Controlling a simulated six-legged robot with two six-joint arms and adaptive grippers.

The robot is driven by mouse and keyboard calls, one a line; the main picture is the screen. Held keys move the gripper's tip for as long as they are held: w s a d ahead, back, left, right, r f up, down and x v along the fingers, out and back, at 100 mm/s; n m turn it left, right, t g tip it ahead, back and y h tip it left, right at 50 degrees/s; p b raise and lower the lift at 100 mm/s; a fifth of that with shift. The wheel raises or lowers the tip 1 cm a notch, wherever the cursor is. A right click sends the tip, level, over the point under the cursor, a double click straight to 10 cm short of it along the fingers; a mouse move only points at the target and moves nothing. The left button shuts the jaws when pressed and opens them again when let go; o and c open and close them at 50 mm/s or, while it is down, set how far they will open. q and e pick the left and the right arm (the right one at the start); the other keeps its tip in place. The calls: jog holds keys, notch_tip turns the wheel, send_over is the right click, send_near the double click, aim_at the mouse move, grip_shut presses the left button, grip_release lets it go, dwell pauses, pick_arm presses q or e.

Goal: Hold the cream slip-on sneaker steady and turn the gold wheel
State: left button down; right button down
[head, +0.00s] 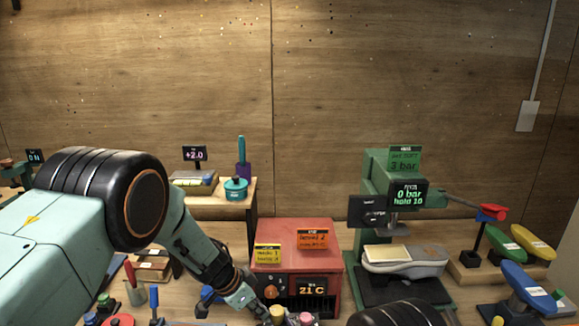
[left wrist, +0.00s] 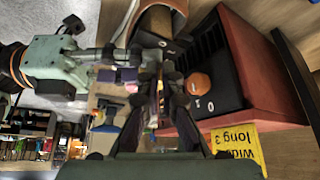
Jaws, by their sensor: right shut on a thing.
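My left gripper (head: 262,306) reaches down in front of the red box at the bottom of the head view. A small gold round piece (head: 277,313), perhaps the gold wheel, shows beside its tip, cut by the frame edge. In the left wrist view, my left gripper's dark fingers (left wrist: 157,85) fill the middle; their gap is unclear. A tan, pale-rimmed shape (left wrist: 163,20), likely the cream slip-on sneaker, is at the top. My right gripper (left wrist: 114,54) comes in from the left and appears shut on it; the contact is partly hidden.
The red box (head: 290,258) with a dial and display stands just behind my left gripper. A green press (head: 376,185) with a pale-topped shoe (head: 405,262) under it is to the right. Coloured tools and shoe forms crowd both sides.

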pick_arm(q)
jog(key=shift+w+a+r, duration=0.1)
jog(key=shift+w+r, duration=0.05)
jog(key=shift+w, duration=0.05)
jog(key=shift+s+a+r, duration=0.15)
jog(key=shift+r, duration=1.3)
jog(key=shift+s+a+r, duration=0.1)
jog(key=shift+a+r, duration=0.05)
jog(key=shift+r, duration=1.3)
notch_tip(320, 180, down, 6)
jog(key=s+d, duration=0.1)
jog(key=s, duration=0.1)
jog(key=shift+s+d, duration=0.2)
jog(key=shift+d, duration=0.1)
